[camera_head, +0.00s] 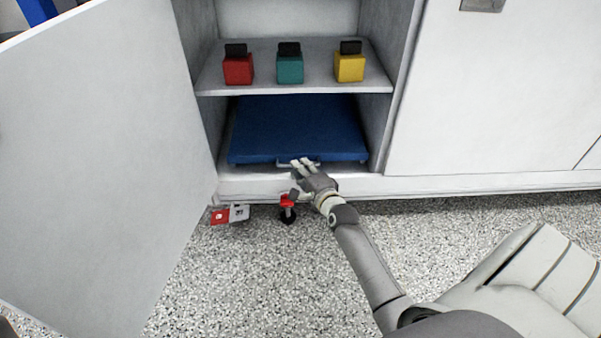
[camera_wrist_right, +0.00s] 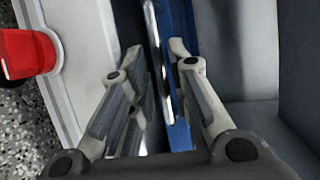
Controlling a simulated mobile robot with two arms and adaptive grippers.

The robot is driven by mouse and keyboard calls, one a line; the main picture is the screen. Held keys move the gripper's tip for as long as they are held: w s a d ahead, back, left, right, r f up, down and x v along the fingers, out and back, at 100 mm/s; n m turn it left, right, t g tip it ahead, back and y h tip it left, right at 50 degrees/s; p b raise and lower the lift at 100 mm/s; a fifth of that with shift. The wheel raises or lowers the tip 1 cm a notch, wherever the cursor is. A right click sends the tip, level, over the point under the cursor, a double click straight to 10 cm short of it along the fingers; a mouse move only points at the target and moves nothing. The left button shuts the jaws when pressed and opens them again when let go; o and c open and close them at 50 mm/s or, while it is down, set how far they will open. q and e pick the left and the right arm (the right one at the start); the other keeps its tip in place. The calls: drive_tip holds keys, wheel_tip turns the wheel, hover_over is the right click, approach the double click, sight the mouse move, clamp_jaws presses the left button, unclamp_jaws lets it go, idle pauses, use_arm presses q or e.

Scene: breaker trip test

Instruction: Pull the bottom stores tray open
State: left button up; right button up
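The bottom stores tray (camera_head: 300,125) is a flat dark blue tray on the floor of the open cabinet, below the shelf. Its pale bar handle (camera_head: 284,163) is at the front edge, partly hidden by my right gripper (camera_head: 302,163). In the right wrist view, the handle (camera_wrist_right: 157,60) runs between the fingertips of my right gripper (camera_wrist_right: 157,52), with the blue tray front (camera_wrist_right: 183,20) just beyond. The fingers are apart, one on each side of the bar, with gaps visible. My left gripper is not in view.
Red (camera_head: 238,70), teal (camera_head: 290,69) and yellow (camera_head: 349,68) blocks with black tops stand on the shelf (camera_head: 315,85). The open cabinet door (camera_head: 100,150) fills the left. A red item (camera_head: 287,202) and a red-and-white tag (camera_head: 230,214) are below the cabinet's front edge. Speckled floor in front is clear.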

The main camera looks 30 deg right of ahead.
drive_tip(key=shift+w+d+f, duration=0.1)
drive_tip(key=shift+w, duration=0.4)
clamp_jaws()
